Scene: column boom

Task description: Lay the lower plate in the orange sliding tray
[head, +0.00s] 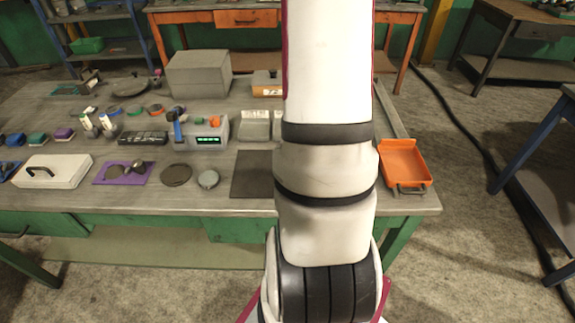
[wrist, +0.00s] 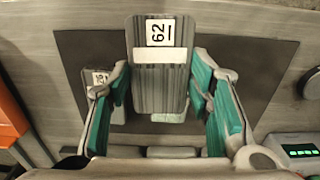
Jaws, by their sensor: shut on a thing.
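My gripper (wrist: 160,78), with teal finger pads, is shut on a grey ribbed plate (wrist: 160,90) that carries a white label reading 62. The plate is above a dark mat (wrist: 262,62); I cannot tell the gap. Another grey piece with a small white label (wrist: 101,77) shows behind the left finger, partly hidden. I cannot tell which of the two is the lower plate. The orange sliding tray (head: 404,160) stands at the bench's right end and looks empty in the head view; an orange edge (wrist: 10,112) shows at the left of the wrist view. My arm hides the gripper in the head view.
The dark mat also shows in the head view (head: 252,174), left of my arm. A grey device with a green display (head: 208,133) stands behind it. Two labelled grey pieces (head: 256,124) stand beside the device. A round grey disc (head: 208,179) lies left of the mat.

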